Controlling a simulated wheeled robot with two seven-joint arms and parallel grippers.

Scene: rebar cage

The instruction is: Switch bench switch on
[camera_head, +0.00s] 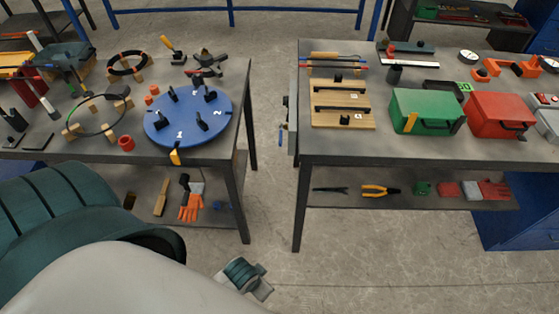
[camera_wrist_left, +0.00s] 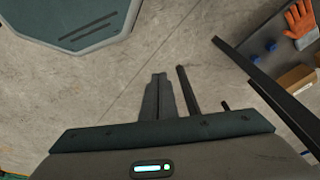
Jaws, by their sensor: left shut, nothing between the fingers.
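A narrow grey box or panel (camera_head: 292,122) is on the left end of the right-hand bench (camera_head: 420,158), seen almost edge-on in the head view. A small blue lever-like part (camera_head: 281,135) sticks out at its left; this may be the bench switch, but its on or off position cannot be told. My left gripper (camera_wrist_left: 157,78) is shut and empty in the left wrist view, above the concrete floor. It touches no switch there. In the head view my left arm covers the lower left. My right gripper is in neither view.
The left-hand bench (camera_head: 60,154) carries a blue numbered disc (camera_head: 162,133) and loose tools. A floor gap separates the benches. The right-hand bench holds a green case (camera_head: 425,111) and a red case (camera_head: 497,116). In the left wrist view, a dark leg (camera_wrist_left: 265,88) and an orange glove (camera_wrist_left: 299,20) show.

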